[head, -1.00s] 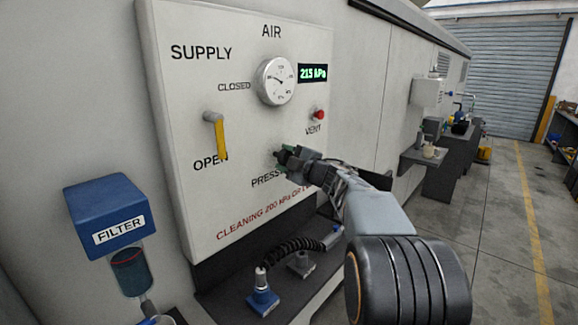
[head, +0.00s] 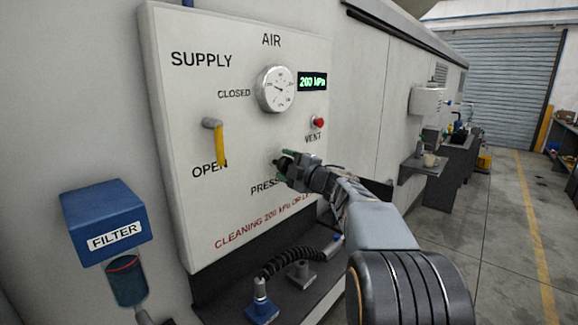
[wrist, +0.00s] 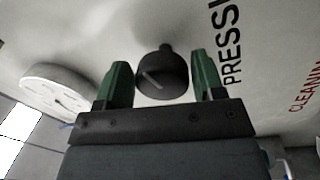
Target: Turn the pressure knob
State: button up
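The pressure knob (wrist: 162,74) is a dark, round knob with a pale pointer line, standing out from the white panel (head: 180,120). In the wrist view it sits between the two green fingers of my gripper (wrist: 161,70). The fingers are open, one on each side, with a narrow gap visible beside the knob. In the head view my gripper (head: 288,168) is at the panel above the PRESSURE label and largely hides the knob. The green display (head: 312,82) reads 200 kPa. The round gauge (head: 275,88) is above the gripper.
A yellow supply lever (head: 220,145) points down at OPEN. A red vent button (head: 318,122) is just above and right of my gripper. A blue filter (head: 105,215) hangs at left. A black coiled hose (head: 290,258) lies on the ledge below.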

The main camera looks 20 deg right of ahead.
jog(key=shift+o, duration=0.9)
jog(key=shift+f, duration=0.1)
jog(key=b+v, duration=0.2)
jog(key=v, duration=1.1)
jog(key=shift+s, duration=0.4)
jog(key=shift+d, duration=0.1)
